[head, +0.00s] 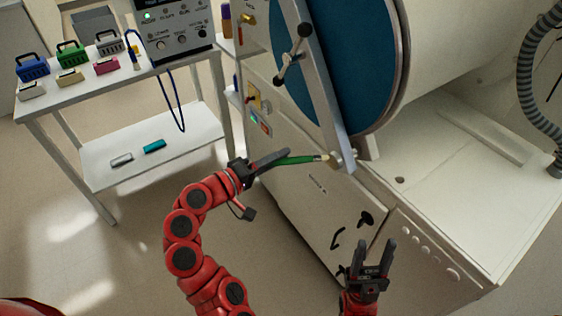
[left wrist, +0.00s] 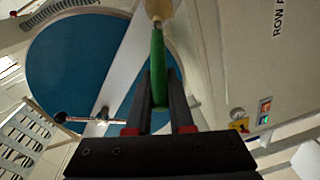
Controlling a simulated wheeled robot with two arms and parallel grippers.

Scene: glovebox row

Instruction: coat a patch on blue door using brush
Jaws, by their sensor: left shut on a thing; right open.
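The blue door (head: 295,73) is a round panel on the end of the white cylindrical chamber, crossed by a grey metal bar with a black-knobbed handle (head: 290,58). It also shows in the left wrist view (left wrist: 75,60). My left gripper (head: 275,160) is shut on the green handle of the brush (head: 297,160). The brush points right, its pale tip near the lower end of the bar; whether they touch I cannot tell. In the left wrist view the brush (left wrist: 158,65) extends upward between the fingers. My right gripper (head: 372,258) is open and empty, low in front of the cabinet.
A white table (head: 120,83) at left holds blue, green and grey caddies, small blocks and a control box (head: 172,30). Its lower shelf bears two small items. The white cabinet (head: 320,190) stands under the chamber. A ribbed grey hose (head: 527,80) hangs at right. Floor at left is clear.

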